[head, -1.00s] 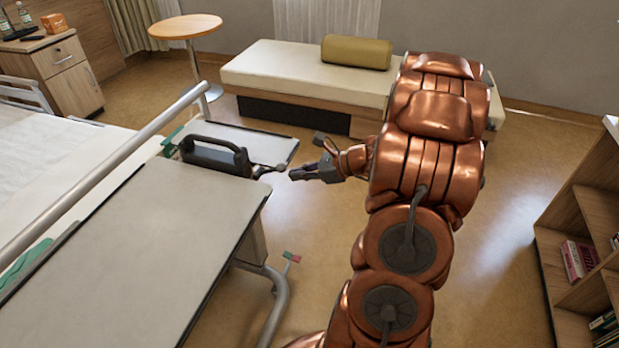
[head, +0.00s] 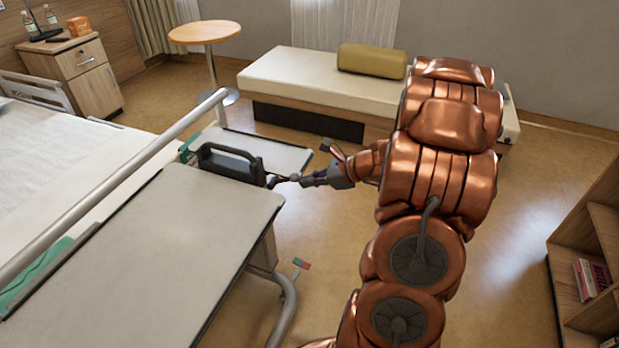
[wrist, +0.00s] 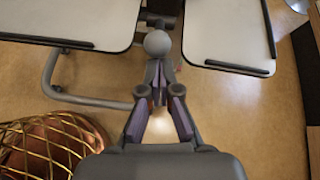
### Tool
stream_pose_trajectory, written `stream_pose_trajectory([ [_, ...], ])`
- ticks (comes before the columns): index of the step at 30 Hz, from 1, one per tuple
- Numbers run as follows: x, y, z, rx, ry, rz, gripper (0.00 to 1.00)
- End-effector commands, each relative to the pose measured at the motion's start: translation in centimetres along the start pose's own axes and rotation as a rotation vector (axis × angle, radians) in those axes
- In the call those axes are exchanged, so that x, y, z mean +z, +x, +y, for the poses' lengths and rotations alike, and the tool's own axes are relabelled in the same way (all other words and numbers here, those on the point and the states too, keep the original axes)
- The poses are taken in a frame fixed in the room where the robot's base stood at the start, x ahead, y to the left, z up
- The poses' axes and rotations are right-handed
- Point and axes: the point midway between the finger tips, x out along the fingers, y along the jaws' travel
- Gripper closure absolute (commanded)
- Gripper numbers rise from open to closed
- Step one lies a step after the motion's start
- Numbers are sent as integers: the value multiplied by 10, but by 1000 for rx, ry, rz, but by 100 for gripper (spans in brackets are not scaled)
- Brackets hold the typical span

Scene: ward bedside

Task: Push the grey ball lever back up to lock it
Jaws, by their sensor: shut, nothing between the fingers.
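The grey ball lever shows as a round grey ball (wrist: 157,43) in the wrist view, on a dark mount between two pale table panels. In the head view the ball (head: 294,177) sits at the end of a short dark arm beside the black handle housing (head: 230,163). My gripper (head: 303,181) is shut and empty, with its fingertips at the ball. In the wrist view my gripper (wrist: 157,66) points straight at the ball, its tips just below it in the picture. I cannot tell whether they touch. The lever's pivot is mostly hidden.
The near table panel (head: 150,245) and a smaller far panel (head: 270,149) flank the lever. A bed rail (head: 120,180) runs along the left. A curved metal leg (head: 285,310) stands below. A bookshelf (head: 590,250) is at right; open floor lies between.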

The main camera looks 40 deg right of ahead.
Motion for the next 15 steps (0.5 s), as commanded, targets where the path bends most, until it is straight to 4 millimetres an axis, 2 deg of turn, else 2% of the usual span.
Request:
stream_pose_trajectory([
  [1,9,-3,-1,5,-1,15,100],
  [3,15,-4,-2,12,0,45,100],
  [15,39,-7,-6,53,9,262,100],
])
